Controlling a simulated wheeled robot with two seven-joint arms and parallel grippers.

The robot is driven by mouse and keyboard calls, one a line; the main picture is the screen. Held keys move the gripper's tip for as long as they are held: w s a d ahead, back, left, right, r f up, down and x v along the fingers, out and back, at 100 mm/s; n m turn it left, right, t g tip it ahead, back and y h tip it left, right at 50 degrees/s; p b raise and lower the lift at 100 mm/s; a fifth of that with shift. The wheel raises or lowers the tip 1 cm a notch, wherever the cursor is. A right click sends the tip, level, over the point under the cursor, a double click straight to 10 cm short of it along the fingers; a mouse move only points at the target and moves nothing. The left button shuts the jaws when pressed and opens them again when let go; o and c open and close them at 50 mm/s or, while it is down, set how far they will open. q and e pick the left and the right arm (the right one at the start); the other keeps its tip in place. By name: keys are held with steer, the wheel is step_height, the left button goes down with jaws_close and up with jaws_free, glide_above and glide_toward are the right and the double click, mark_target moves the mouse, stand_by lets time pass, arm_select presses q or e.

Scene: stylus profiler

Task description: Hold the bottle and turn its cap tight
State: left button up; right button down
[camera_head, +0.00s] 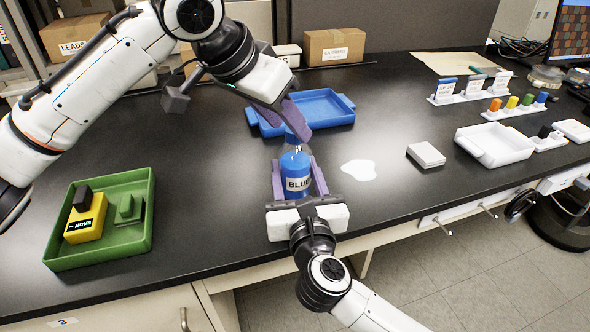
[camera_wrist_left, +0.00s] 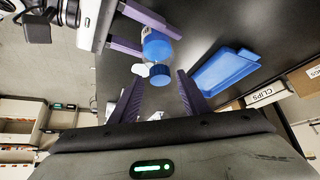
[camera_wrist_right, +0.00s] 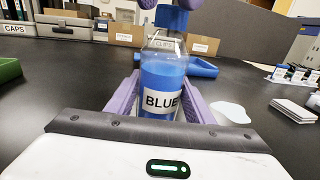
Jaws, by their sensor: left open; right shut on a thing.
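The bottle (camera_head: 296,181) is clear, filled with blue liquid and labelled BLUE, and stands upright at the middle of the bench. It also shows in the right wrist view (camera_wrist_right: 162,80). My right gripper (camera_head: 295,165) is shut on the bottle's body from the front. The blue cap (camera_wrist_right: 171,17) sits on the bottle's neck. In the left wrist view the cap (camera_wrist_left: 160,75) lies between the fingertips of my left gripper (camera_wrist_left: 158,86), with gaps on both sides. My left gripper is open and angled down over it. In the head view its fingers partly hide the cap.
A blue tray (camera_head: 335,119) lies behind the bottle. A green tray (camera_head: 100,258) with a yellow device (camera_head: 85,218) is at the left.

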arm_select(q)
steer(key=shift+x, duration=1.25)
steer(key=shift+c, duration=0.3)
jaws_close()
steer(key=m+g, duration=0.1)
steer(key=m, duration=0.1)
steer(key=m+g+h, duration=0.1)
steer(key=m, duration=0.1)
steer(key=shift+w+a+h, duration=0.1)
steer(key=shift+w+h, duration=0.1)
steer(key=shift+h, duration=0.1)
steer(key=m+g, duration=0.1)
steer(key=m, duration=0.2)
steer(key=shift+w+g+h, duration=0.15)
steer(key=shift+g+h, duration=0.15)
steer(key=shift+g, duration=0.1)
steer(key=m+g, duration=0.1)
steer(key=m, duration=0.1)
steer(key=m+g, duration=0.1)
steer(key=m, duration=0.1)
steer(key=m+g, duration=0.2)
steer(key=m, duration=0.1)
steer(key=shift+w, duration=0.3)
steer(key=shift+s+f+m, duration=0.1)
steer(key=shift+m, duration=0.3)
steer(key=shift+c, duration=0.4)
jaws_free()
